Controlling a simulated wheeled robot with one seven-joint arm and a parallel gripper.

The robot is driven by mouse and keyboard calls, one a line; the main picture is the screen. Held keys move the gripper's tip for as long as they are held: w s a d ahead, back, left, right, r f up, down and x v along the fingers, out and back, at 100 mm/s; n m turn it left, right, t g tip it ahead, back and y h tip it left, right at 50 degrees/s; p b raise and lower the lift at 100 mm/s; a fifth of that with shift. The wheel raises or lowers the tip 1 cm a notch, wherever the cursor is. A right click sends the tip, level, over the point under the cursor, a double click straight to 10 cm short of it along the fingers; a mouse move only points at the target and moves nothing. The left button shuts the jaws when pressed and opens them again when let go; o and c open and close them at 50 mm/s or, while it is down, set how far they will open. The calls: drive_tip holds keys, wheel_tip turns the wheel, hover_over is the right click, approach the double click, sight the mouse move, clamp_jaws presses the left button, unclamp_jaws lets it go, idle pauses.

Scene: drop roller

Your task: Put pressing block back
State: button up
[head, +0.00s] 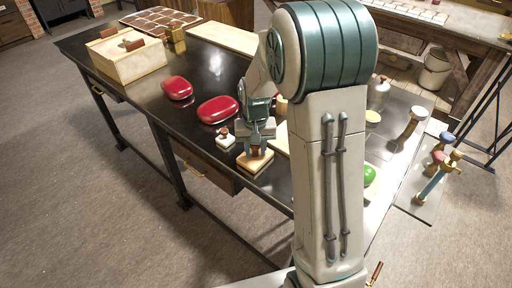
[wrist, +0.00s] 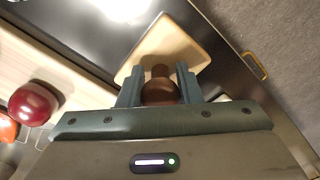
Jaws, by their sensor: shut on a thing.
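The pressing block is a pale, square wooden block (head: 256,164) with a dark brown knob. It is near the front edge of the black table, below my gripper (head: 258,146). In the wrist view the block (wrist: 188,43) lies beyond my fingertips, and its brown knob (wrist: 160,90) is between the two fingers. My gripper (wrist: 159,85) is shut on this knob. I cannot tell whether the block touches the table or is just above it.
A small white block with a brown knob (head: 225,138) stands just left of the pressing block. My arm hides part of the table's right side.

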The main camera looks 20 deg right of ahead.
drive_tip(key=shift+f, duration=0.15)
drive_tip(key=o, duration=1)
drive_tip(key=shift+o, duration=0.2)
wheel_tip(320, 180, up, 12)
drive_tip(key=shift+s+r+b, duration=0.1)
drive_tip(key=shift+r+b, duration=0.05)
drive_tip(key=shift+b, duration=0.3)
drive_tip(key=s+n+t, duration=0.2)
drive_tip(key=s+t, duration=0.1)
drive_tip(key=s, duration=1.7)
drive_tip(key=shift+s+d+r, duration=0.15)
drive_tip(key=shift+s+r, duration=0.2)
drive_tip(key=shift+r, duration=0.1)
